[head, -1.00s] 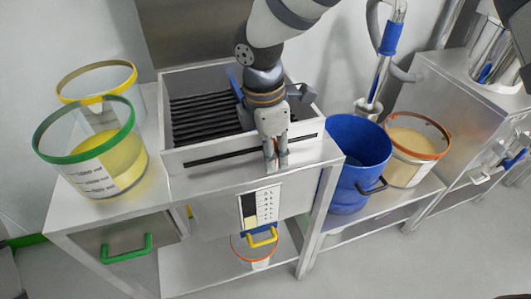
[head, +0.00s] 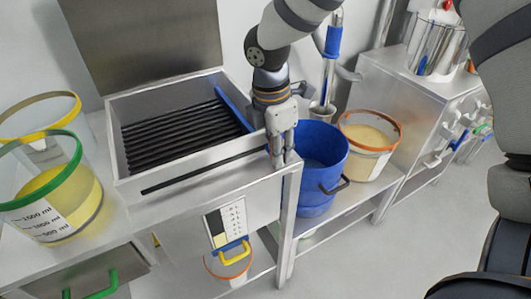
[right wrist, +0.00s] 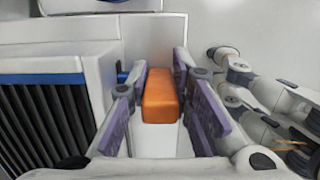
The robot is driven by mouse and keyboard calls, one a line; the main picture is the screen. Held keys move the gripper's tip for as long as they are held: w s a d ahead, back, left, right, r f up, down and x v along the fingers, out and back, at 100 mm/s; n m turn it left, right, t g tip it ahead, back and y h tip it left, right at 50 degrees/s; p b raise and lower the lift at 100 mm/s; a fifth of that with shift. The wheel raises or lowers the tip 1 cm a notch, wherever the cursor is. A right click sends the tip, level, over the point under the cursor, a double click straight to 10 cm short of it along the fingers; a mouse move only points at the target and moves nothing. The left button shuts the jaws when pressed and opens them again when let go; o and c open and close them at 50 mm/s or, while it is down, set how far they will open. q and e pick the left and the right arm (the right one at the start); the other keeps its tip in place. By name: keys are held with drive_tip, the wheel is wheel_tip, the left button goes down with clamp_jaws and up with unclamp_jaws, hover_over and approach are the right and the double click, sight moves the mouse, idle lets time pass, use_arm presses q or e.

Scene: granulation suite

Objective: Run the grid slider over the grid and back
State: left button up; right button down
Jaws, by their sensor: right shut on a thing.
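The grid of black slats (head: 175,135) lies in an open steel box. The blue bar of the grid slider (head: 233,108) lies along the right end of the slats, and it also shows in the right wrist view (right wrist: 40,78). My right gripper (head: 279,160) is at the box's front right corner, by the right end of the dark slot in the front wall. In the right wrist view its fingers are shut on an orange block (right wrist: 159,97), which looks like the slider's handle. The handle is hidden in the head view. My left gripper is not in view.
Left of the box stand a green-rimmed bucket (head: 50,195) and a yellow-rimmed one (head: 40,150). A blue bucket (head: 318,160) and an orange-rimmed bucket (head: 371,148) stand on the lower shelf at right. A raised steel panel (head: 145,45) is behind the box.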

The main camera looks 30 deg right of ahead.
drive_tip(key=shift+d+r, duration=0.1)
drive_tip(key=shift+d, duration=0.1)
drive_tip(key=c, duration=1.4)
unclamp_jaws()
drive_tip(key=shift+o, duration=0.2)
